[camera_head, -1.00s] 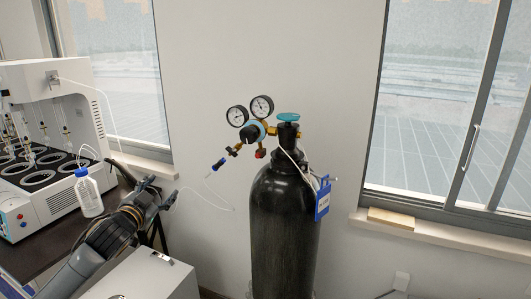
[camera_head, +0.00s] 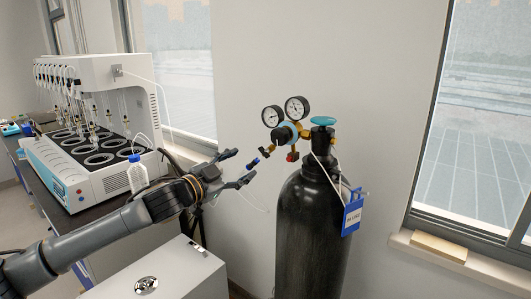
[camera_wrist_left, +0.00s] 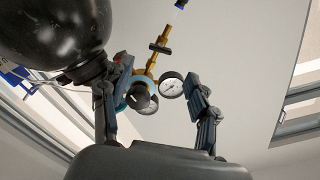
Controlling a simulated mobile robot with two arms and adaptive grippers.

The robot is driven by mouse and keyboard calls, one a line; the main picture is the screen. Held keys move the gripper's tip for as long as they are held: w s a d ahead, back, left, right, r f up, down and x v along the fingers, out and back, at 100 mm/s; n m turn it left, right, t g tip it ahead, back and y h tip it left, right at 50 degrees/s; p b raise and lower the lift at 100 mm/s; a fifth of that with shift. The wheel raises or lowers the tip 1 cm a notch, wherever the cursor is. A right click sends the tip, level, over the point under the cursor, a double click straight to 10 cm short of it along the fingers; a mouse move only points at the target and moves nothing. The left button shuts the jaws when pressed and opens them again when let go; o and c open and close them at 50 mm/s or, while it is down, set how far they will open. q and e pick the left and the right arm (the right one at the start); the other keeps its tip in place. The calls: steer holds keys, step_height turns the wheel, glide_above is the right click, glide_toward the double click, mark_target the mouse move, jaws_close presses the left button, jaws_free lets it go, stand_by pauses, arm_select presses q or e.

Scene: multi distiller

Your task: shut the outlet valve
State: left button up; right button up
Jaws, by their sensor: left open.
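The outlet valve (camera_head: 266,152) is a small dark handle on the brass outlet branch, left of the regulator (camera_head: 286,134) with its two round gauges. In the left wrist view the outlet valve (camera_wrist_left: 160,48) shows as a dark crossbar on the brass stem, with a blue fitting (camera_wrist_left: 180,4) beyond it. My left gripper (camera_head: 240,166) is open and empty, just left of the outlet branch. In the left wrist view its fingers (camera_wrist_left: 158,72) stand apart, with the regulator and a gauge (camera_wrist_left: 171,85) showing between them. My right gripper is out of view.
The black gas cylinder (camera_head: 312,235) stands right of the gripper, with a teal handwheel (camera_head: 323,121) on top and a blue tag (camera_head: 352,215). A distiller (camera_head: 95,130) and bottle (camera_head: 137,174) stand on the left bench. A white cabinet (camera_head: 175,270) is below my arm.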

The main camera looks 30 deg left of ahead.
mark_target(265, 150)
arm_select(q)
steer(key=w+p, duration=0.2)
steer(key=w, duration=0.1)
steer(key=w+p, duration=0.1)
steer(key=w, duration=0.2)
steer(key=w+p, duration=0.2)
steer(key=w, duration=0.1)
steer(key=shift+w+d+r+p, duration=0.2)
steer(key=shift+w+d+p, duration=0.1)
steer(key=shift+w, duration=0.05)
steer(key=shift+w+d+f, duration=0.1)
steer(key=shift+w+f, duration=0.1)
steer(key=shift+w, duration=0.45)
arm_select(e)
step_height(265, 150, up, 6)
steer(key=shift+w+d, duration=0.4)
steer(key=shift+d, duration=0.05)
arm_select(q)
steer(key=shift+c, duration=0.3)
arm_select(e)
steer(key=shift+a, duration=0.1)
